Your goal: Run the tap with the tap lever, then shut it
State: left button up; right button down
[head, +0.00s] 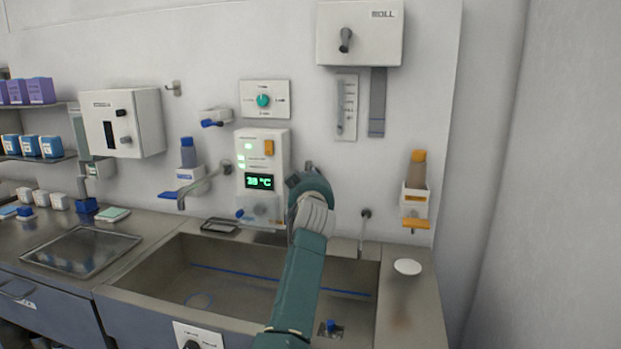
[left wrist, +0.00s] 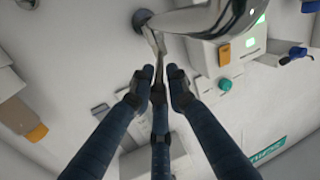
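In the left wrist view, which looks turned over, a chrome tap (left wrist: 215,18) is close to the camera at the top. A thin tap lever (left wrist: 152,40) runs from beside it towards my left gripper (left wrist: 156,85). The dark fingers are apart on both sides of the lever's end, with a third finger behind. Contact with the lever cannot be told. In the head view my left gripper (head: 308,170) is at the wall behind the sink, mostly hidden by its green wrist, which also hides the tap and lever. My right gripper is not in view.
The steel sink (head: 215,270) lies below my left arm. A temperature panel (head: 262,150) is on the wall just left of the gripper. Another spout (head: 190,185) is farther left. A dispenser with an orange lever (head: 415,200) hangs at right. A white dish (head: 407,267) is on the counter.

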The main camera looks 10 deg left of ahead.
pick_arm(q)
jog(key=shift+o, duration=0.7)
jog(key=shift+s+a+r, duration=0.1)
jog(key=shift+a, duration=0.05)
notch_tip(320, 180, up, 10)
jog(key=shift+s+r, duration=0.1)
